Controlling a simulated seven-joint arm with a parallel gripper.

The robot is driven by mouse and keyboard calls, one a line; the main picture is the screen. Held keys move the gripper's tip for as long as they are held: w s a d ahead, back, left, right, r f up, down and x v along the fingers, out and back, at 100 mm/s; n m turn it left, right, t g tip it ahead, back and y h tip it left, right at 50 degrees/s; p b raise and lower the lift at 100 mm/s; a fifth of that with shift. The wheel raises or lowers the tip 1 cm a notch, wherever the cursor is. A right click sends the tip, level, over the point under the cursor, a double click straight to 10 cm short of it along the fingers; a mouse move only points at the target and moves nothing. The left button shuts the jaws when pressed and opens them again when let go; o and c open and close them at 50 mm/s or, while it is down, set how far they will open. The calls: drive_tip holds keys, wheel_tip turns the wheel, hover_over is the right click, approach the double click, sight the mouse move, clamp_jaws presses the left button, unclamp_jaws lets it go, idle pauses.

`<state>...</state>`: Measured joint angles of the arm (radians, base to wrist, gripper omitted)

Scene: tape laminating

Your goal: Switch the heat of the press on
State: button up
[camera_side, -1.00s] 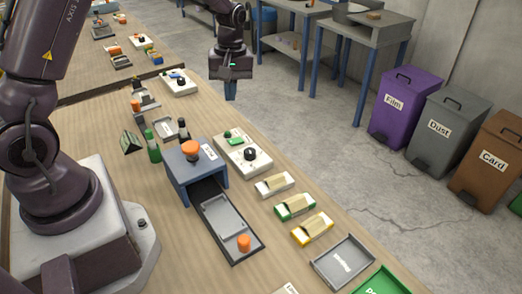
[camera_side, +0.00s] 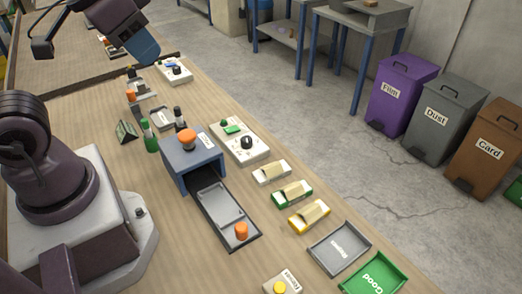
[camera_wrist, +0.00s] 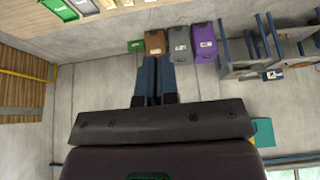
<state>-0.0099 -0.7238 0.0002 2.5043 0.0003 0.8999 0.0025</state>
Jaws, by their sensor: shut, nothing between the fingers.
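The blue-grey press (camera_side: 178,161) stands mid-bench with an orange knob (camera_side: 187,137) on top. Its slide tray (camera_side: 224,206) sticks out in front. Right beside it is a white control box (camera_side: 254,151) with a green rocker (camera_side: 232,129) and a black knob (camera_side: 247,142). A second white box (camera_side: 185,75), with a blue part and black knob, stands farther back. I cannot tell whether the rocker is on. My gripper (camera_side: 149,54) is at the top left, raised near the far box, apart from the press. Its blue fingers are shut and empty in the wrist view (camera_wrist: 155,62).
Several small holders (camera_side: 291,193) line the bench's right side, with grey (camera_side: 340,248) and green (camera_side: 374,275) trays in front. Bins (camera_side: 391,93) stand on the floor.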

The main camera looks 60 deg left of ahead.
drive_tip(key=o, duration=0.3)
drive_tip(key=shift+r, duration=0.3)
drive_tip(key=shift+o, duration=1.4)
drive_tip(key=shift+w+a+f+n+g+y, duration=0.15)
drive_tip(key=shift+w+a+f+n+g, duration=0.1)
drive_tip(key=shift+a+f, duration=0.25)
drive_tip(key=shift+w+a+f+n+g+y, duration=0.15)
drive_tip(key=shift+w+a+f+n+g, duration=0.15)
drive_tip(key=shift+f, duration=0.35)
drive_tip(key=m+g, duration=0.1)
drive_tip(key=g, duration=0.3)
approach(237, 127)
drive_tip(key=f, duration=0.8)
drive_tip(key=shift+a+f, duration=0.1)
drive_tip(key=shift+a, duration=0.1)
